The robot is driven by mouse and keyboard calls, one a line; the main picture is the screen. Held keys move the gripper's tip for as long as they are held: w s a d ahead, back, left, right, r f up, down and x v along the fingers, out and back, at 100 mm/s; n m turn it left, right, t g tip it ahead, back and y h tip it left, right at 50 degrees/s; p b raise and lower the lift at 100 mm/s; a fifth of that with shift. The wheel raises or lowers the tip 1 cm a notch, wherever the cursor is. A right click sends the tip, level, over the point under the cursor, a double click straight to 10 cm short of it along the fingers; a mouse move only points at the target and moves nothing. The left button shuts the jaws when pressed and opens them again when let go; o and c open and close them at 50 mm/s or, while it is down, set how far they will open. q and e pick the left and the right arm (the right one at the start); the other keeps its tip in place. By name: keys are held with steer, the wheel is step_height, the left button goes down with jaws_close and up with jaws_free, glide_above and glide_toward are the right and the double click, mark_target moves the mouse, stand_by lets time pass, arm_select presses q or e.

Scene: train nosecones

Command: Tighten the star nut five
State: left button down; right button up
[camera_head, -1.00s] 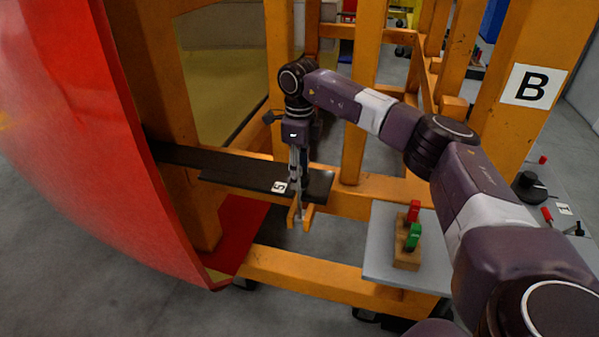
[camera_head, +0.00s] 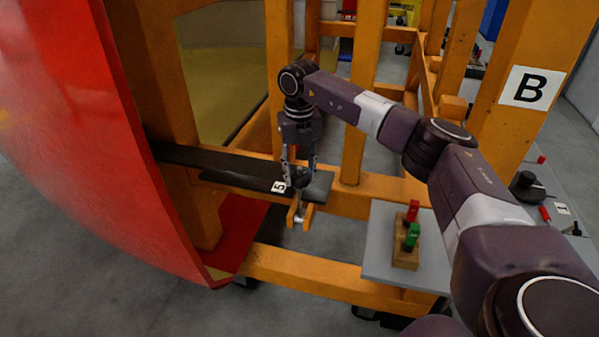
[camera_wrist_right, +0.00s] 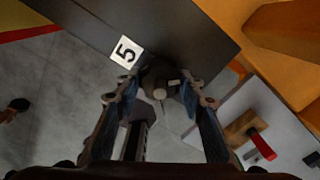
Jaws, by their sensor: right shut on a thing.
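The star nut (camera_wrist_right: 160,82) is a dark knob with a pale bolt end at its centre. It sits at the end of the black bar (camera_head: 235,180) beside a white label "5" (camera_wrist_right: 126,52). In the head view the nut (camera_head: 300,177) is small and partly covered. My right gripper (camera_head: 299,182) points down at the bar's end. In the right wrist view its two fingers (camera_wrist_right: 158,92) stand on either side of the nut and are shut on it. My left gripper is in neither view.
Orange frame posts and beams surround the bar, one post marked "B" (camera_head: 532,87). A large red curved panel (camera_head: 70,130) stands at left. A grey shelf (camera_head: 380,245) at right carries a wooden block (camera_head: 405,257) with red and green clamp handles.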

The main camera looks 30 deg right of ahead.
steer(key=m, duration=0.6)
steer(key=shift+r+m+p, duration=0.1)
steer(key=shift+m+p, duration=0.25)
steer(key=shift+m, duration=0.05)
stand_by(0.4)
steer(key=o, duration=1.2)
steer(key=shift+c, duration=0.2)
step_height(320, 180, up, 12)
steer(key=shift+f, duration=0.1)
